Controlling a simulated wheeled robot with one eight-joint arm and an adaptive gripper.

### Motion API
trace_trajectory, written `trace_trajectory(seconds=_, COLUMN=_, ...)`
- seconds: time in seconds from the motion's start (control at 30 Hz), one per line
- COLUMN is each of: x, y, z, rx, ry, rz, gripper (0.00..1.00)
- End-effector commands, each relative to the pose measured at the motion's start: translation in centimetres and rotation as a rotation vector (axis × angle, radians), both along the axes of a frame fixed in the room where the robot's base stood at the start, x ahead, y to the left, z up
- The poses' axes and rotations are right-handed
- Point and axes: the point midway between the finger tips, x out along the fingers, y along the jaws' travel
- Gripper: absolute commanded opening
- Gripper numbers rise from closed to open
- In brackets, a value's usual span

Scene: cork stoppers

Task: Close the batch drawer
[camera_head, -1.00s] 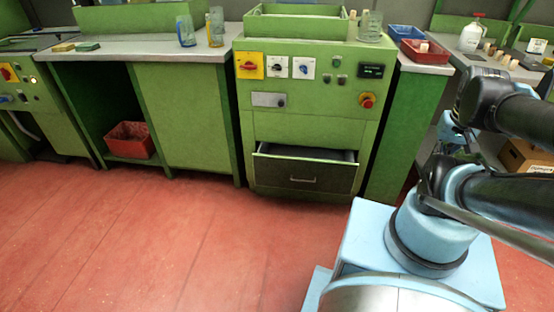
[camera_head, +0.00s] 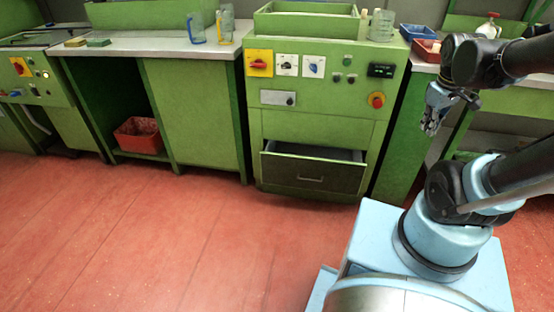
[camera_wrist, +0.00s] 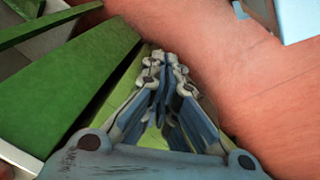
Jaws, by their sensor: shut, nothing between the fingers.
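The batch drawer (camera_head: 310,174) is a dark-fronted drawer with a metal bar handle, low in the green control cabinet (camera_head: 312,128). It stands partly pulled out, and a strip of its inside shows above its front. My gripper (camera_head: 430,129) is to the right of the drawer and higher, in front of the green side bench, apart from the drawer. In the wrist view my gripper (camera_wrist: 166,60) is shut with its fingers together and nothing between them. I cannot make out the drawer in the wrist view.
The red floor (camera_head: 180,240) in front of the drawer is clear. A red bin (camera_head: 138,135) sits on the low shelf at the left. Blue (camera_head: 416,32) and red (camera_head: 427,50) trays stand on the right bench. Knobs and a red button (camera_head: 376,100) are above the drawer.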

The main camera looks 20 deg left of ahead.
Motion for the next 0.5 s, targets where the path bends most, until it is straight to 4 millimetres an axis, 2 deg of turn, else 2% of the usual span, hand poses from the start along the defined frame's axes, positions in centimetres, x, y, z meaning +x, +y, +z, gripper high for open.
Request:
trace_trajectory(seconds=0.03, x=1.1, y=1.1, z=0.1, rx=-0.015, ry=-0.002, rz=0.069, gripper=0.0)
trace_trajectory(seconds=0.2, x=4.1, y=4.7, z=0.0, rx=-0.067, ry=-0.008, rz=0.296, gripper=0.0)
trace_trajectory(seconds=0.5, x=8.5, y=12.4, z=-1.6, rx=-0.162, ry=-0.021, rz=0.696, gripper=0.0)
